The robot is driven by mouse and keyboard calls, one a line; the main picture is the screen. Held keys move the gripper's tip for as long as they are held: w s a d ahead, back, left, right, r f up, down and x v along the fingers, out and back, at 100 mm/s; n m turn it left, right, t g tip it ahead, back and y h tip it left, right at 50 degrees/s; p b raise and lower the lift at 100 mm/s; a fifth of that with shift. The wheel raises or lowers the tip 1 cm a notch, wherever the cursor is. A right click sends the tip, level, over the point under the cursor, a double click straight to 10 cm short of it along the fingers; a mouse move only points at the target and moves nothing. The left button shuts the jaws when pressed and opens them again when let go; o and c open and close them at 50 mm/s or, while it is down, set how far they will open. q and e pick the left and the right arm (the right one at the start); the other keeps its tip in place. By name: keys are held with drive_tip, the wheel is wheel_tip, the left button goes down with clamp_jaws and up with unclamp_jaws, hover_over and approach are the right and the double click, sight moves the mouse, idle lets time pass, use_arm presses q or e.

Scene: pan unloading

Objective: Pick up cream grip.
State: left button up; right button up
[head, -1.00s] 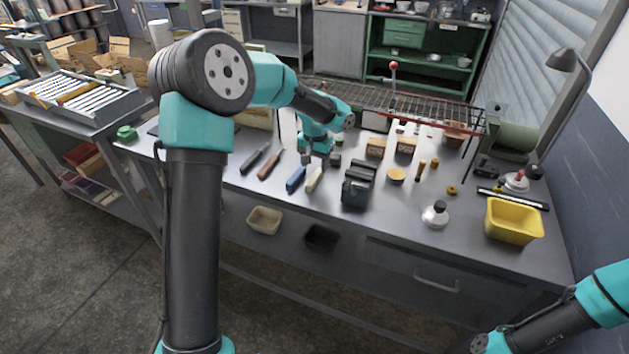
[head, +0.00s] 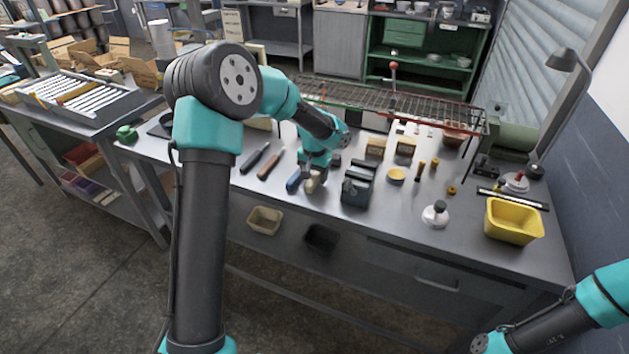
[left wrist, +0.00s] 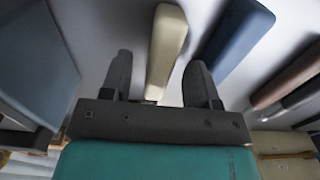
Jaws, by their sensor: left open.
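The cream grip (left wrist: 168,42) lies on the grey bench top. In the left wrist view it lies between the two dark fingers of my left gripper (left wrist: 159,62), with bench surface visible on both sides of it. My left gripper (head: 315,184) is open and low over the bench in the head view, where it mostly hides the cream grip. The blue grip (head: 293,180) lies just left of the gripper; it also shows in the left wrist view (left wrist: 236,35). My right gripper is out of view; only part of that arm shows at the lower right.
A dark block-shaped holder (head: 357,188) stands close to the right of my left gripper. A brown grip (head: 269,166) and a black one (head: 254,157) lie farther left. A yellow bin (head: 513,222) stands at the right end. The bench front right of the holder is mostly clear.

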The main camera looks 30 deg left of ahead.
sight(315, 176)
use_arm(q)
drive_tip(key=c, duration=1)
drive_tip(key=shift+r, duration=0.15)
drive_tip(key=shift+r, duration=1.75)
drive_tip(key=s+d, duration=0.2)
drive_tip(key=s, duration=0.2)
drive_tip(key=s+d, duration=0.3)
drive_tip(key=s, duration=0.2)
drive_tip(key=s+d+r, duration=0.1)
drive_tip(key=s+d, duration=0.1)
drive_tip(key=s, duration=0.3)
drive_tip(key=shift+d+r, duration=0.1)
drive_tip(key=shift+d, duration=0.3)
